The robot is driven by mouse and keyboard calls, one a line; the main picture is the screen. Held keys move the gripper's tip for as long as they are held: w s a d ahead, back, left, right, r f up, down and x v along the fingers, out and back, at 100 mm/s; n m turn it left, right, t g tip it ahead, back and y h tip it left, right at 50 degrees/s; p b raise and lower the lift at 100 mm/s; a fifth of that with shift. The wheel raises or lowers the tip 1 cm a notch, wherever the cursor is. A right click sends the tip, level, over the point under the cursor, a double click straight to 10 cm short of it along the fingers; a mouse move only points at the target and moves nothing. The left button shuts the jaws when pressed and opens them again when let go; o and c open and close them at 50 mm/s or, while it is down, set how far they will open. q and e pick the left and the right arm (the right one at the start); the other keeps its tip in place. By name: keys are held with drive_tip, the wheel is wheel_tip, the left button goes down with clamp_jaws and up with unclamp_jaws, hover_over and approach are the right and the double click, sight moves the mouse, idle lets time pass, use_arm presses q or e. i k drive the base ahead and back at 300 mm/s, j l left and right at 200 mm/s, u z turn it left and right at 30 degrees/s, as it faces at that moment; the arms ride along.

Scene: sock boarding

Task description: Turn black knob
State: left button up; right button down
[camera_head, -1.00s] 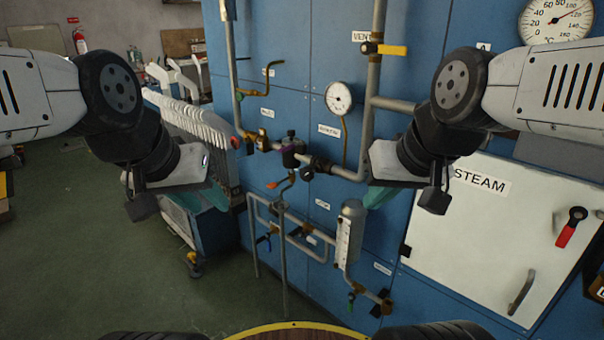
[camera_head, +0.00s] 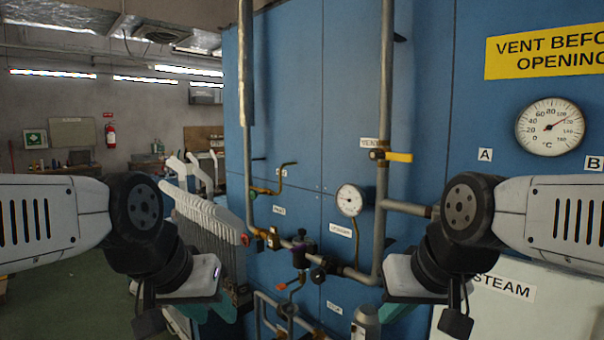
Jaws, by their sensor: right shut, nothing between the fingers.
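A round black knob (camera_head: 318,274) sits on the grey horizontal pipe at lower centre, in front of the blue panel. Just left of it is a dark, purple-tinted valve body (camera_head: 303,252) with a small dark top. I cannot tell which of these two the task means. My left gripper (camera_head: 220,309) is left of them, apart from the pipes; its teal fingers are mostly hidden, and I cannot tell if they are open. My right gripper (camera_head: 388,312) is to their right, shut and empty, with its fingers partly hidden behind its own body.
Vertical grey pipes (camera_head: 386,95), a yellow-handled valve (camera_head: 398,157) and a small gauge (camera_head: 350,200) stand out from the blue panel. A white STEAM door (camera_head: 560,310) is at lower right. A rack of white forms (camera_head: 205,225) stands left of the panel. Floor shows at far left.

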sight(317, 274)
drive_tip(key=i+j+u, duration=0.15)
drive_tip(key=u, duration=0.25)
drive_tip(key=i+j+u, duration=0.1)
drive_tip(key=u, duration=0.25)
drive_tip(key=i, duration=0.05)
